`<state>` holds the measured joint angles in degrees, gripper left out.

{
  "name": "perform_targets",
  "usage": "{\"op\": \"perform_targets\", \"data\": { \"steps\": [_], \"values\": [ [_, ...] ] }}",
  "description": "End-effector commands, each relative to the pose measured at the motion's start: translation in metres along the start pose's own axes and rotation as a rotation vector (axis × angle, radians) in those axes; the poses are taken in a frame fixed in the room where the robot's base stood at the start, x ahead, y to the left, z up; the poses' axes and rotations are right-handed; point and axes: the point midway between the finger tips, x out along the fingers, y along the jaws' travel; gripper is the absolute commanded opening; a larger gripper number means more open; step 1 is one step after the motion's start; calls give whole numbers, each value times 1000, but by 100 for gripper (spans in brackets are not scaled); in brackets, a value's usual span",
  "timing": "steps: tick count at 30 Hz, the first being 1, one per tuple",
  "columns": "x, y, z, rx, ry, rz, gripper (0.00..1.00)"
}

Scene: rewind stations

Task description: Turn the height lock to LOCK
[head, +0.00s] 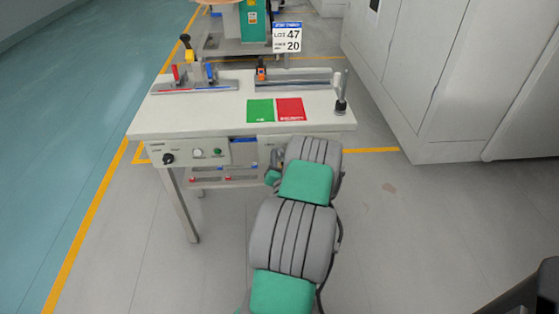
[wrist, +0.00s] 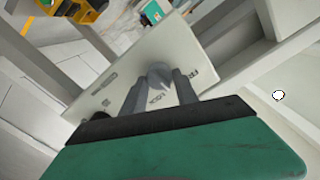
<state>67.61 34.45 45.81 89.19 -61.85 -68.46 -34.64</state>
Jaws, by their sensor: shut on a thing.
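In the wrist view, the height lock is a light plate (wrist: 105,92) with a grey knob (wrist: 159,73) on it. Which word the knob points to is not clear. In the head view my arm reaches the right part of the table's front panel and hides the lock and the fingertips.
The worktable (head: 222,125) carries a green card (head: 260,111), a red card (head: 290,109) and a metal post (head: 341,95). Its front panel has a black knob (head: 168,158) and small buttons left of my arm. Grey cabinets (head: 440,75) stand at the right. The floor at left is clear.

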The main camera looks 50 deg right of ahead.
Motion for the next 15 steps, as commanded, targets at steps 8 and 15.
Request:
{"op": "perform_targets", "data": {
  "steps": [8, 15],
  "values": [
    [0, 2, 1, 259, 1, 0, 0],
    [0, 2, 0, 487, 1, 0, 0]
  ]
}}
